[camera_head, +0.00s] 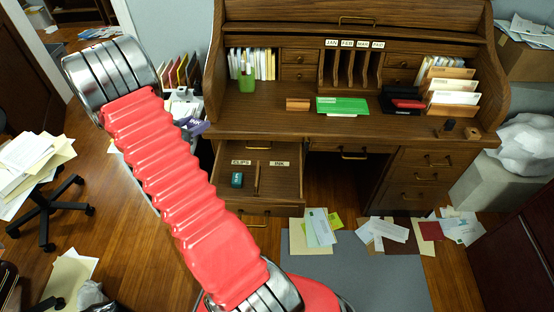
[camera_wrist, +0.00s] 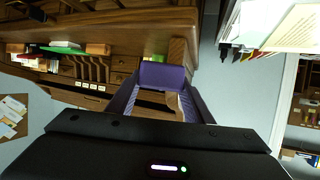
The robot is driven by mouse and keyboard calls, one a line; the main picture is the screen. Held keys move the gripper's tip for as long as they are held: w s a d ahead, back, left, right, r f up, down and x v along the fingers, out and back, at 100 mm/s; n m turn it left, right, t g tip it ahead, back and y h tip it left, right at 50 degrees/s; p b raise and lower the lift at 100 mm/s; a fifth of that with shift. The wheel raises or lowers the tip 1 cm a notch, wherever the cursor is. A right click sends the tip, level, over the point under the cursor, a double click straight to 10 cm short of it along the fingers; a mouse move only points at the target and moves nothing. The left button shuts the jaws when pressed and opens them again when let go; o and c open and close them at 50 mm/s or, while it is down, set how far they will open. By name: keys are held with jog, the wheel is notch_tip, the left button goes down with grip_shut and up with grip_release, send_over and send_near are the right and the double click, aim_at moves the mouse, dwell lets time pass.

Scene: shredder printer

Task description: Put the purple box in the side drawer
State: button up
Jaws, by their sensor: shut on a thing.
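The purple box (camera_wrist: 162,76) is at the tips of my gripper (camera_wrist: 160,92) in the wrist view, and the gripper is shut on it. In the head view a small part of the purple box (camera_head: 195,127) shows just right of my red arm, at the desk's left edge; my arm hides most of the gripper. The side drawer (camera_head: 284,189) is pulled open at the desk's left, below and right of the box.
An office chair (camera_head: 47,205) stands at left. The open drawer has bare room around its contents.

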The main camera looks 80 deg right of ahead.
jog(key=s+d+f+m+g+y, duration=0.2)
jog(key=s+d+f+m+g, duration=0.15)
jog(key=s, duration=0.45)
jog(key=s+d+f+m+g+y, duration=0.1)
jog(key=s+d+f+m+g, duration=0.2)
jog(key=s, duration=0.5)
jog(key=s+a+f+m+g+y, duration=0.2)
jog(key=s+f+m+y, duration=0.1)
jog(key=s, duration=0.3)
jog(key=s+a+f+m+g+y, duration=0.1)
jog(key=s+f+m+g+y, duration=0.2)
jog(key=s, duration=0.4)
jog(key=shift+s+a+f+m+y, duration=0.15)
jog(key=shift+a+f+m+y, duration=0.3)
jog(key=shift+m+y, duration=0.35)
jog(key=shift+d+f, duration=0.1)
jog(key=shift+f, duration=0.1)
jog(key=shift+f, duration=4.35)
jog(key=o, duration=1.1)
